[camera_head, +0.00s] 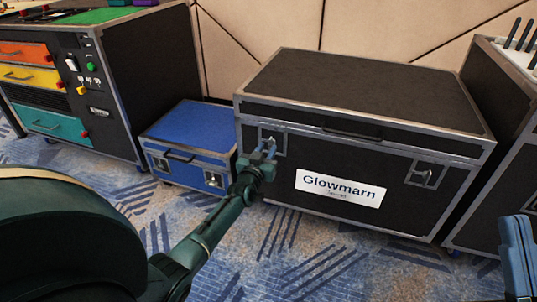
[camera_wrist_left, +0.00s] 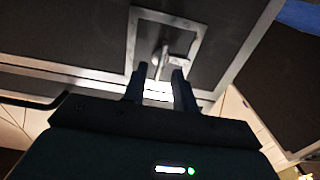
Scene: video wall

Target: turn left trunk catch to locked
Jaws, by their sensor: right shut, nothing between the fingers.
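The black trunk (camera_head: 365,92) with metal edges and a "Glowmarn" label stands closed on the carpet. Its left catch (camera_head: 277,137) is a metal plate with a small lever, partly hidden by my left gripper (camera_head: 265,153). In the left wrist view, the catch plate (camera_wrist_left: 190,20) and its T-shaped lever (camera_wrist_left: 166,62) lie just ahead of my left gripper (camera_wrist_left: 160,78). The two fingers are apart, with the lever's end near the gap between the tips; I cannot tell whether they touch it. My right gripper (camera_head: 517,245) is at the lower right edge, shut, away from the trunk.
The trunk's right catch (camera_head: 426,175) is clear. A small blue case (camera_head: 195,130) stands close to the trunk's left side. A drawer cabinet (camera_head: 150,80) is further left, and another dark case (camera_head: 510,130) stands to the right. The carpet in front is free.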

